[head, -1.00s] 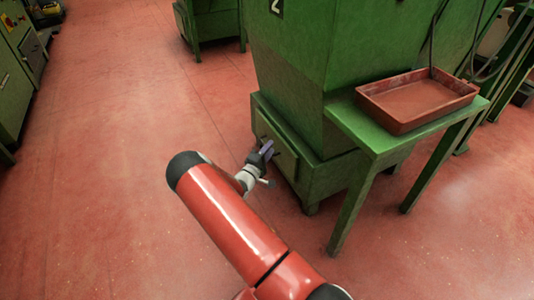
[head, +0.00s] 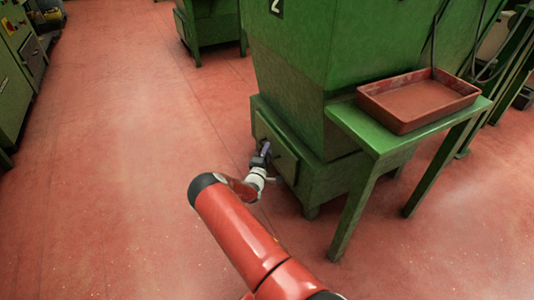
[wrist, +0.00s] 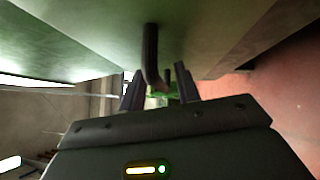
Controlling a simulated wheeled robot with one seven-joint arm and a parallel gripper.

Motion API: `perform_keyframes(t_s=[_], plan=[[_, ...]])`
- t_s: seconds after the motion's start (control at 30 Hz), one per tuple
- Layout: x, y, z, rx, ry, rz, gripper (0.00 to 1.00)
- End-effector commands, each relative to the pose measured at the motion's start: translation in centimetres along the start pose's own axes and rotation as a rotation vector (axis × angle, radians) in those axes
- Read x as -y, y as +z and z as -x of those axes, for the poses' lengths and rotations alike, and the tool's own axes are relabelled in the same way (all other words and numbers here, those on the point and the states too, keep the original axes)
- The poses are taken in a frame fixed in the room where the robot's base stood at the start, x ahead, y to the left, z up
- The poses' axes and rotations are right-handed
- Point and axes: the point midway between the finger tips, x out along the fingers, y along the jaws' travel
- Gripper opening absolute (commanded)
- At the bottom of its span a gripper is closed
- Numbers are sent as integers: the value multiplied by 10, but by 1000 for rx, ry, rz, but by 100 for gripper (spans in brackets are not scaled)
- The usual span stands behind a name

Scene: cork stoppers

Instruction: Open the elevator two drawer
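The green elevator (head: 300,45) with a "2" on it stands at the center of the head view. Its drawer (head: 287,164) is low on the left-facing side and looks shut. My gripper (head: 265,149) is right at the drawer front and hides part of it. In the wrist view, a dark bar handle (wrist: 150,50) sticks out from the green drawer face. The gripper's two fingers (wrist: 158,90) are apart, with the handle's end between them. The handle is nearer the left finger; I cannot tell if they touch.
A green side table (head: 375,135) with a red tray (head: 420,102) stands right of the elevator, its front leg near my arm. Another green machine (head: 212,24) stands behind. The red floor (head: 120,170) to the left is clear.

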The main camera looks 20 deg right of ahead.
Motion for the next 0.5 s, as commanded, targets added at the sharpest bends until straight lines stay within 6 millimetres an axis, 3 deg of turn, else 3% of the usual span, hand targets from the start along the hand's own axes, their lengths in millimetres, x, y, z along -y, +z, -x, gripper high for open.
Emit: perform_keyframes(t_s=[0.23, 0.5], plan=[[0, 0, -1, 0, -1, 1, 31], [0, 0, 0, 0, 0, 0, 0]])
